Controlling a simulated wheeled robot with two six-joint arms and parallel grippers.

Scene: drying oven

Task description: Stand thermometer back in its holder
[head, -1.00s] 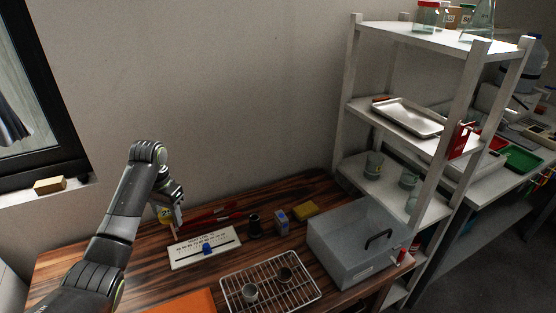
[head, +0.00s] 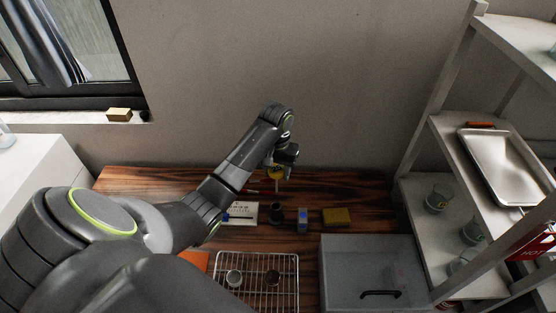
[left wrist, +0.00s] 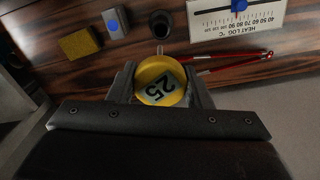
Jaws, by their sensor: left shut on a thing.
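My left gripper (head: 279,168) is shut on the thermometer (left wrist: 160,80), gripping it at its round yellow head marked 25. In the head view the yellow head (head: 274,173) shows at the fingertips, and a thin stem points down. The holder, a small dark upright cup (head: 277,215), stands on the wooden table below and nearer than the gripper. In the left wrist view the dark cup (left wrist: 160,22) is beyond the yellow head, and the two are apart. The stem is mostly hidden behind the head there. My right gripper is not in view.
A heat log board (head: 240,213) lies left; red tongs (left wrist: 228,55) lie close by. A wire rack (head: 257,285) and grey lidded box (head: 345,260) are in front.

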